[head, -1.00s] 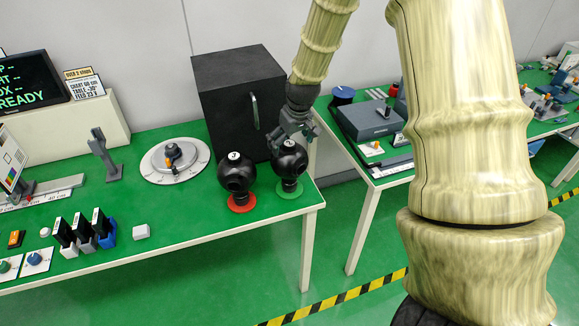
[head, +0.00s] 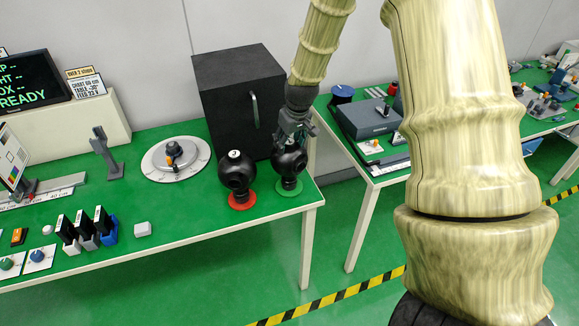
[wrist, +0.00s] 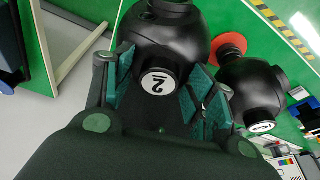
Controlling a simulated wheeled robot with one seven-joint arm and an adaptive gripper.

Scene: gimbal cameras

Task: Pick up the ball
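A black ball-shaped gimbal camera (head: 290,164) stands on a green disc at the table's right end. A small pale ball (head: 47,230) lies on the table at the left.
A second black gimbal camera (head: 238,175) on a red disc stands close to the left. A black cabinet (head: 235,95) is right behind. A round dial plate (head: 160,170) and several black-topped blocks (head: 85,228) are further left. The table's right edge is near.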

